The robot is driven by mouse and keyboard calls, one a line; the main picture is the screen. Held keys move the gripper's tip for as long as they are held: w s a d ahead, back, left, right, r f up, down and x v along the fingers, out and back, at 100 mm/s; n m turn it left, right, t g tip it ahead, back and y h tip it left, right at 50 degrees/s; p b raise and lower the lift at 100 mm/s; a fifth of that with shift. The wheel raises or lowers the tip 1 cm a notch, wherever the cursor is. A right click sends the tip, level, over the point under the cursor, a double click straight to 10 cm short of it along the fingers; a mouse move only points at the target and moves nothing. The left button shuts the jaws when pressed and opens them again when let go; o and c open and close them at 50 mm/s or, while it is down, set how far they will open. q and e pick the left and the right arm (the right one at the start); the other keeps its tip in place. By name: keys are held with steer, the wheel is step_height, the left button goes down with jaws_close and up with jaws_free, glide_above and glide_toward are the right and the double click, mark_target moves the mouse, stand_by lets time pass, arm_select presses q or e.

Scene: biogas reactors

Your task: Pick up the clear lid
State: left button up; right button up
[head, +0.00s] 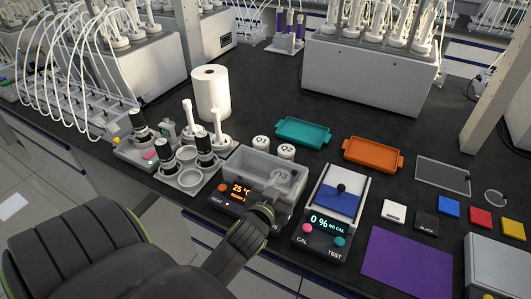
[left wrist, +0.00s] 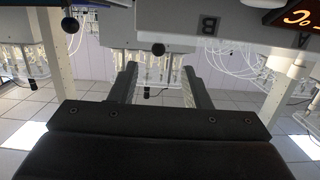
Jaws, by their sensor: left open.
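A pale cover with a black knob (head: 341,188) sits on the box with the 0% display; it looks see-through, with blue and white below. It may be the clear lid. A flat see-through grey panel (head: 443,174) also lies on the bench at the right; I cannot tell for certain which is meant. My left gripper (head: 274,190) is over the grey bath, left of the knobbed cover, and holds nothing. In the left wrist view my left gripper (left wrist: 160,70) has its fingers apart, with a dark knob (left wrist: 158,49) beyond them. My right gripper is not in view.
The grey bath (head: 238,166) with a 25 °C display stands under my gripper. Black-topped vessels and a paper roll (head: 211,92) stand to its left. Teal (head: 303,132) and orange (head: 373,154) trays lie behind. A purple mat (head: 407,265) is at the front right.

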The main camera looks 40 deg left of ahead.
mark_target(293, 174)
arm_select(q)
steer(key=shift+f+p+x, duration=0.2)
steer(key=shift+p+x, duration=0.5)
steer(key=shift+x, duration=2.05)
steer(key=shift+d, duration=0.1)
steer(key=shift+r, duration=0.1)
jaws_close()
